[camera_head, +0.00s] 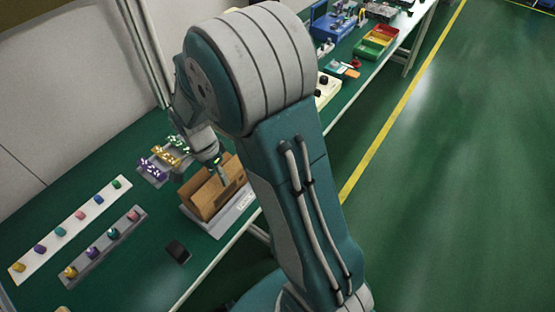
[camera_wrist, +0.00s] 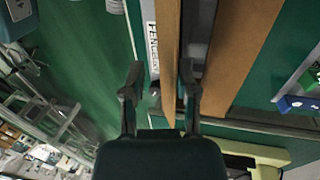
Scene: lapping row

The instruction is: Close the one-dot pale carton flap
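The brown cardboard carton (camera_head: 204,203) sits on a grey base with a white label at the table's front edge, its top opened out. My gripper (camera_head: 222,176) points down at the carton's upper right part in the head view. In the wrist view my gripper's two fingers (camera_wrist: 159,80) stand apart. One upright cardboard panel (camera_wrist: 169,45) runs between them, nearer the right finger, with clear space on its left. A second, wider panel (camera_wrist: 242,55) lies to the right, outside the fingers. I cannot make out any dot mark or pale flap.
A white strip (camera_head: 70,228) and a grey strip (camera_head: 105,243) with coloured knobs lie at the left. A dark block (camera_head: 177,251) sits near the front edge. A rack of purple, yellow and green parts (camera_head: 168,157) stands behind the carton. Trays (camera_head: 376,42) lie farther along the table.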

